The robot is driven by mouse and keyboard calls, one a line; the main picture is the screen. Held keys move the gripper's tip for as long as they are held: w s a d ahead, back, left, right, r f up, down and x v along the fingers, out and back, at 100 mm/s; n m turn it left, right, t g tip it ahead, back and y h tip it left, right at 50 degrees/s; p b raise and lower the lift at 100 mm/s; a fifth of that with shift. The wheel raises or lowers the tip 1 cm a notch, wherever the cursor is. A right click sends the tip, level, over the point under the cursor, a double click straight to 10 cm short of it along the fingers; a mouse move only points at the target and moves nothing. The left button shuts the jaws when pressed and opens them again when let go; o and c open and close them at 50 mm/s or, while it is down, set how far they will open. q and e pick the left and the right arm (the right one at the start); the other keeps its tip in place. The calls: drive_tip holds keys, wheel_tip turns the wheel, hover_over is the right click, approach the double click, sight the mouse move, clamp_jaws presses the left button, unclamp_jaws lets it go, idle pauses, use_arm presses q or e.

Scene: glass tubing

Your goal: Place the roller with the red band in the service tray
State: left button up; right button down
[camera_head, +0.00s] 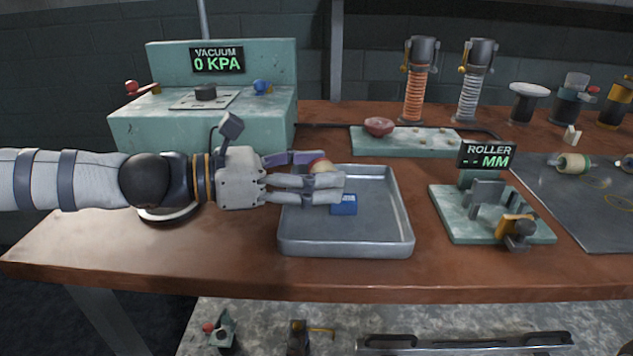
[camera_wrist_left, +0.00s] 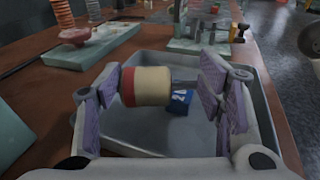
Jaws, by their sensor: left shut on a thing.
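The roller with the red band (camera_wrist_left: 148,86) is cream coloured, with the red band at its left end and a metal shaft at its right in the left wrist view. My left gripper (camera_head: 325,178) is shut on this roller, which shows partly behind the fingers in the head view (camera_head: 321,164). The gripper holds it over the service tray (camera_head: 345,246), a grey metal tray on the wooden bench. A blue block marked with a number (camera_head: 344,205) is in the tray below the roller. My right gripper is in neither view.
The roller gauge (camera_head: 490,215) stands right of the tray. A green roller (camera_head: 572,163) lies on the dark mat at the far right. The vacuum unit (camera_head: 205,130) is behind my left arm. A green plate with a red dish (camera_head: 379,127) lies behind the tray.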

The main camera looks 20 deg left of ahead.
use_arm(q)
wheel_tip(320, 180, down, 2)
drive_tip(key=shift+s+f+y, duration=0.1)
drive_tip(key=shift+s+y, duration=0.05)
drive_tip(key=shift+y, duration=0.15)
drive_tip(key=shift+c, duration=1.4)
drive_tip(key=o, duration=1.4)
drive_tip(key=shift+o, duration=0.7)
drive_tip(key=shift+r, duration=0.25)
